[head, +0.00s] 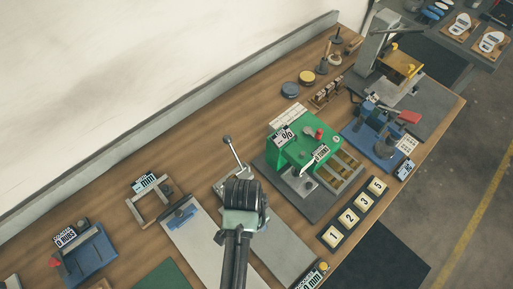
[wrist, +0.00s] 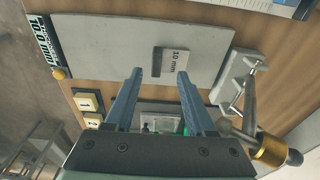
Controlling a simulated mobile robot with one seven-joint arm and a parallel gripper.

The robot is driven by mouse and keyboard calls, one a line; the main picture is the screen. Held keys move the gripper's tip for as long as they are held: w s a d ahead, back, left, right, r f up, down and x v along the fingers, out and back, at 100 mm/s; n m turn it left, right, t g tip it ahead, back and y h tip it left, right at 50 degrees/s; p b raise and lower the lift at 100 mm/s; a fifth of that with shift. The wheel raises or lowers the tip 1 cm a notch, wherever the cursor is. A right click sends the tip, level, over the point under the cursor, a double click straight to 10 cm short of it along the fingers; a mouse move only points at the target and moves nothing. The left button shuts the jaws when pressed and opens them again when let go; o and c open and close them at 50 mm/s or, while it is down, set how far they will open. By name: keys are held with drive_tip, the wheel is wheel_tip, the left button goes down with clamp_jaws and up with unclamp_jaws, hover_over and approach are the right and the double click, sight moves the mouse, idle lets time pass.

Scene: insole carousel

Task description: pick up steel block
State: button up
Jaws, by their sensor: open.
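The steel block (wrist: 158,61) is a small grey piece beside a white "10 mm" label (wrist: 176,65), on a pale grey plate (wrist: 105,45) in the wrist view. My gripper (wrist: 160,80) is open, its two blue-grey fingers spread, with the block showing just beyond the fingertips. Nothing is between the fingers. In the head view my arm (head: 240,222) reaches over the bench and the grey plate (head: 277,248) shows beside it. I cannot make out the block there.
A lever clamp (wrist: 236,75) stands right of the plate in the wrist view. Numbered tiles (wrist: 88,101) lie at left. In the head view a green machine (head: 290,148) stands right of my arm, and a blue fixture (head: 90,258) sits at lower left.

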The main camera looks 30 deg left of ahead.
drive_tip(key=shift+w+d+f+p, duration=0.15)
drive_tip(key=shift+f+p, duration=0.05)
drive_tip(key=shift+f, duration=0.7)
drive_tip(key=shift+w+d+f+p, duration=0.15)
drive_tip(key=shift+f+p, duration=0.05)
drive_tip(key=shift+f, duration=0.65)
drive_tip(key=shift+w+d+f+p, duration=0.15)
drive_tip(key=shift+f+p, duration=0.05)
drive_tip(key=shift+f, duration=0.7)
clamp_jaws()
